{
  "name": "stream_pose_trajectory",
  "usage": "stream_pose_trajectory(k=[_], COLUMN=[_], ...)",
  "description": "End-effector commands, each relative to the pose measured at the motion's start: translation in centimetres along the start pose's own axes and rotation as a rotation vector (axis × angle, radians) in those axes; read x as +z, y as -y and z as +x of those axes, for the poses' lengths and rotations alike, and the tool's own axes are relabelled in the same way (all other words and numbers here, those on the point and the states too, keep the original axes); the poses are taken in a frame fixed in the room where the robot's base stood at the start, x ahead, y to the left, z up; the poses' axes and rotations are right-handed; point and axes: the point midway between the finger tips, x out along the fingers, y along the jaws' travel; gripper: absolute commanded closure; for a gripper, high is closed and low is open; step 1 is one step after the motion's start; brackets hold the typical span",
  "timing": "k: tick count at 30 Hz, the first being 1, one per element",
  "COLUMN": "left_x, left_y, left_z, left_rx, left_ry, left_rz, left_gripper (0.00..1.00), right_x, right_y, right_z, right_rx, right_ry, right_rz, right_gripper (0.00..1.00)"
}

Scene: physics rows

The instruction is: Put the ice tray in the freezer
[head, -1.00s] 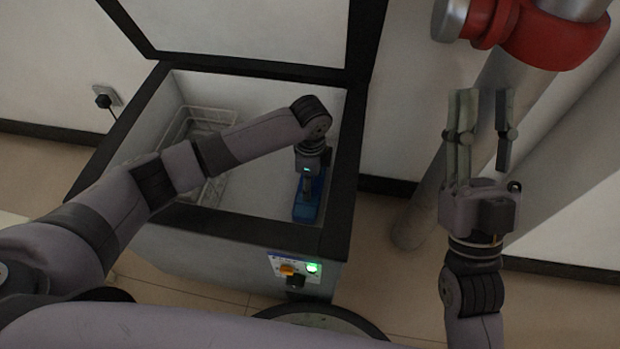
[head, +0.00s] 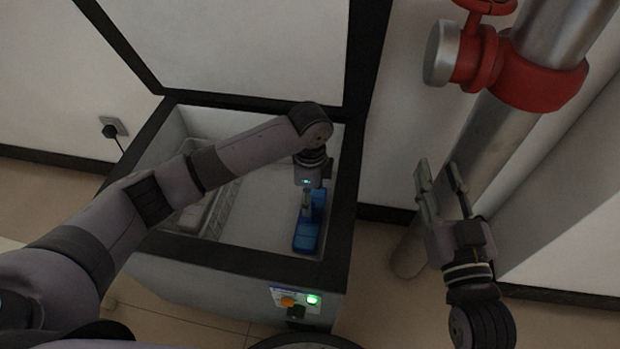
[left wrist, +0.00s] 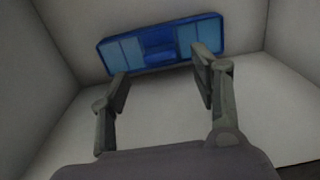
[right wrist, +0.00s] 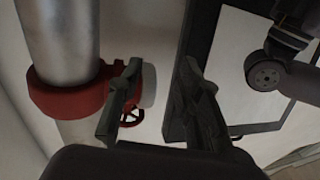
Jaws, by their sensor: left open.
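The blue ice tray (head: 307,236) lies inside the open chest freezer (head: 172,249), near its right wall. In the left wrist view the tray (left wrist: 160,52) lies just past my left fingertips. My left gripper (head: 306,208) reaches down into the freezer above the tray. Its two fingers (left wrist: 165,72) are apart, with nothing held between them. Whether a fingertip touches the tray I cannot tell. My right gripper (head: 441,180) is open and empty, outside the freezer to the right. It also shows open in the right wrist view (right wrist: 160,80).
A white wire basket (head: 215,205) is at the left inside the freezer. The lid (head: 245,45) stands raised behind. A metal pipe with a red valve (head: 535,75) rises beside my right gripper. The freezer's middle floor is clear.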

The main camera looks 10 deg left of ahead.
Motion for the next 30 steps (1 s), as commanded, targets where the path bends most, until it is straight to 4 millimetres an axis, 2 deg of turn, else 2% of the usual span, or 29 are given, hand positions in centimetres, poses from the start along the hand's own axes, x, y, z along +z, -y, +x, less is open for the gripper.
stream_pose_trajectory(k=[1, 6, 12, 18, 30], left_x=[0.0, 0.0, 0.0, 0.0, 0.0], left_y=[0.0, 0.0, 0.0, 0.0, 0.0], left_z=[-0.9, -2.8, -4.1, -4.4, -4.3], left_rx=[-0.001, -0.001, 0.0, 0.0, 0.0], left_ry=[0.0, 0.0, -0.001, 0.0, 0.0], left_rz=[0.0, 0.0, 0.001, 0.0, 0.0], left_gripper=[0.42, 0.42, 0.42, 0.42, 0.42], right_x=[0.7, 3.8, 6.0, 6.7, 6.7], right_y=[-0.1, -0.6, -0.9, -1.0, -1.0], right_z=[-0.1, -0.9, -1.9, -2.2, -2.2], right_rx=[0.003, 0.014, 0.021, 0.022, 0.023], right_ry=[0.053, 0.222, 0.344, 0.379, 0.378], right_rz=[-0.001, -0.004, -0.005, -0.006, -0.005], right_gripper=[0.67, 0.67, 0.67, 0.67, 0.67])
